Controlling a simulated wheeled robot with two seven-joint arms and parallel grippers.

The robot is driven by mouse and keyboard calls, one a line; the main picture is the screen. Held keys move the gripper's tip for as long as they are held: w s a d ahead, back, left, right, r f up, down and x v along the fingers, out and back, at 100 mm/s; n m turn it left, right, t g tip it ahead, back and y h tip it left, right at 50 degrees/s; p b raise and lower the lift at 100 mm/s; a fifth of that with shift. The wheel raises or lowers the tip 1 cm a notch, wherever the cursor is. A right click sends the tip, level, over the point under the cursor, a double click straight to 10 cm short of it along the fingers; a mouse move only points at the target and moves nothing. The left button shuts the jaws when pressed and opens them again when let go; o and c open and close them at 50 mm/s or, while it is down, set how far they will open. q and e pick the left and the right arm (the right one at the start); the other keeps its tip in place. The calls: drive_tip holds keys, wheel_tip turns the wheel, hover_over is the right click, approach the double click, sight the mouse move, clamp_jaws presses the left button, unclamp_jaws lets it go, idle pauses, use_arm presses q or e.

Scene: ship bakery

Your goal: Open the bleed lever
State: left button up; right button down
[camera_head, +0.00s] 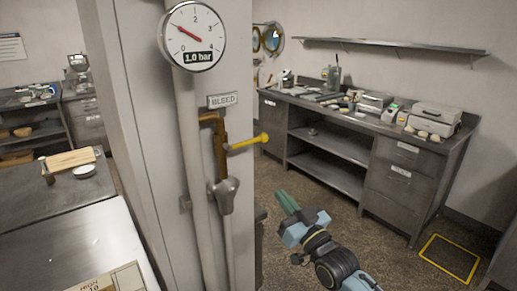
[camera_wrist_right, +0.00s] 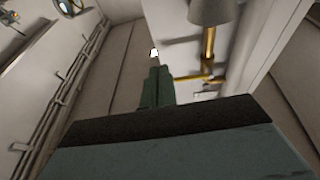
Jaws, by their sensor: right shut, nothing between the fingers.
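The bleed lever (camera_head: 248,142) is a yellow handle on a brass pipe (camera_head: 219,150), sticking out to the right below the BLEED label (camera_head: 222,100). A round gauge (camera_head: 191,36) above reads 1.0 bar. My right gripper (camera_head: 284,197) is shut and empty, below and to the right of the lever and apart from it. In the right wrist view the shut green fingers (camera_wrist_right: 157,80) are left of the yellow lever (camera_wrist_right: 192,78), with the brass pipe running up to a grey fitting. My left gripper is not in view.
A tall grey panel (camera_head: 142,120) carries pale vertical pipes and a grey funnel-shaped fitting (camera_head: 224,192) under the lever. A steel counter (camera_head: 60,235) stands at left. A workbench with tools (camera_head: 345,118) stands behind at right, with open floor before it.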

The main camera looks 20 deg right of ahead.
sight(259, 137)
wheel_tip(259, 137, up, 12)
drive_tip(key=s+a+n+t+y, duration=0.1)
drive_tip(key=s+t+y, duration=0.1)
drive_tip(key=shift+s+a+r+y+p, duration=0.15)
drive_tip(key=shift+s+a+y+p, duration=0.05)
drive_tip(key=shift+y+p, duration=0.15)
drive_tip(key=shift+w+r, duration=0.1)
drive_tip(key=w+a, duration=0.1)
drive_tip(key=w, duration=0.2)
drive_tip(key=w+a+r+p, duration=0.1)
drive_tip(key=w, duration=0.1)
drive_tip(key=w+a+r+p, duration=0.1)
drive_tip(key=w, duration=0.2)
drive_tip(key=shift+w+a, duration=0.1)
drive_tip(key=shift+w, duration=0.2)
drive_tip(key=shift+f, duration=0.55)
drive_tip(key=shift+w, duration=0.1)
